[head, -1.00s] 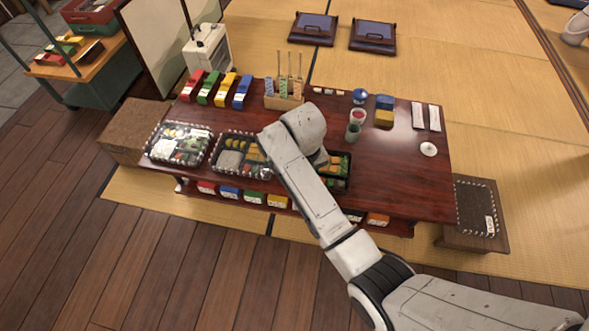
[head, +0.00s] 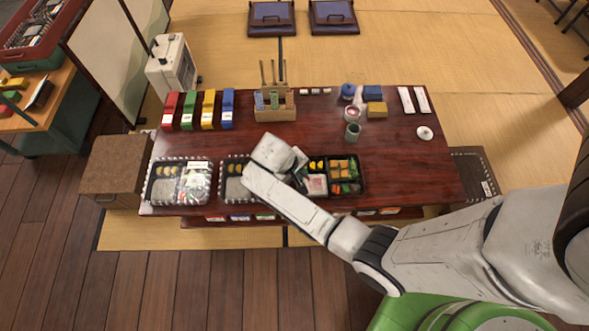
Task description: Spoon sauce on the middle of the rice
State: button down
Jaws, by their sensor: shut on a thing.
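My gripper (head: 298,178) points down over the gap between the middle and right lunch boxes. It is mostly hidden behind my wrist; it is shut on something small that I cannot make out. The middle lunch box (head: 222,199) holds a pale block of rice (head: 236,188) at its left; my arm covers much of its right half. The right lunch box (head: 365,190) holds orange, yellow, green and pale pinkish food. A red-topped cup (head: 352,115) and a greenish cup (head: 352,131) stand behind it; I cannot tell which has sauce.
The left lunch box (head: 152,199) lies at the table's (head: 300,140) left end. Red, green, yellow and blue holders (head: 189,110) and a wooden utensil rack (head: 275,112) stand behind. The tabletop's right part is fairly clear.

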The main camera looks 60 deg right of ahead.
jog(key=shift+f+b, duration=2.4)
jog(key=shift+f, duration=0.1)
jog(key=shift+f+b, duration=0.45)
jog(key=shift+f, duration=0.4)
jog(key=shift+s+d+r+p, duration=0.15)
jog(key=shift+s+d+p, duration=0.45)
jog(key=shift+s, duration=0.15)
jog(key=shift+s+d, duration=0.1)
jog(key=shift+s+d, duration=0.1)
jog(key=shift+s, duration=0.05)
jog(key=shift+s+d+p, duration=0.5)
jog(key=shift+s+d, duration=0.05)
jog(key=shift+s, duration=0.15)
jog(key=shift+s, duration=0.1)
